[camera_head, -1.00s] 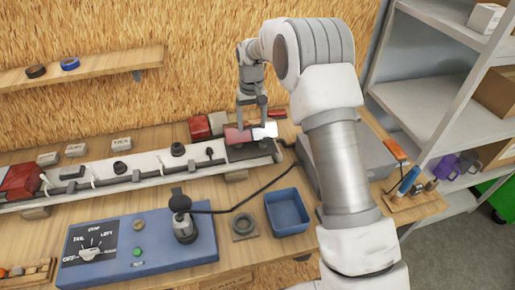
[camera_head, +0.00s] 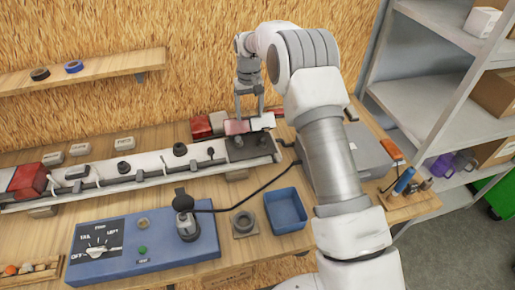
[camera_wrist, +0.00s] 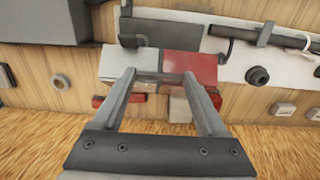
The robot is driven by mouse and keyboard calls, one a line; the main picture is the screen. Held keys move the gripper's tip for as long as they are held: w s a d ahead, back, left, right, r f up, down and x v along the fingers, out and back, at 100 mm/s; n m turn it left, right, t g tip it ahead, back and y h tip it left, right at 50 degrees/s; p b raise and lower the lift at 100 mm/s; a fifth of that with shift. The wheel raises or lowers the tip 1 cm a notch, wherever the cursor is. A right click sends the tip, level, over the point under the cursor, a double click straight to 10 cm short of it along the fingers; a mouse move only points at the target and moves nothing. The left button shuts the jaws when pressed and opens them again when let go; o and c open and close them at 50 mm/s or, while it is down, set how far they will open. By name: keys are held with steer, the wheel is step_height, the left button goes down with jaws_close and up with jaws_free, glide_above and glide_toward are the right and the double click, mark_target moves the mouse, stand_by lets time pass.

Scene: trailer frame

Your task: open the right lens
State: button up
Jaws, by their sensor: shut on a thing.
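The right lens, a red (camera_head: 237,127) and white block, is at the right end of the trailer frame (camera_head: 150,168). My gripper (camera_head: 248,118) reaches down from above and is shut on the lens. The lens stands at the far edge of a dark lamp base (camera_head: 252,147), whose top is bare. In the wrist view the lens (camera_wrist: 190,66) lies between the two fingertips (camera_wrist: 160,76), its white part left and red part right. I cannot tell if the lens still touches the base at its far edge.
A red-and-white block (camera_head: 201,127) lies behind the frame. A left lamp (camera_head: 28,180) sits at the other end. In front are a blue control box (camera_head: 143,245), a blue bin (camera_head: 285,212) and a black cable. A grey case (camera_head: 355,152) stands right.

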steer(key=shift+w+a+r+p, duration=0.15)
steer(key=shift+w+r+p, duration=0.2)
steer(key=shift+w, duration=0.2)
steer(key=shift+w+a+r, duration=0.15)
steer(key=shift+w, duration=0.5)
steer(key=shift+w+a+r, duration=0.1)
steer(key=shift+w+r, duration=0.1)
steer(key=shift+w, duration=0.5)
steer(key=shift+w+a+r, duration=0.15)
steer(key=shift+w, duration=0.5)
steer(key=o, duration=0.7)
steer(key=shift+r, duration=0.1)
steer(key=shift+r, duration=2.45)
steer(key=shift+r, duration=0.1)
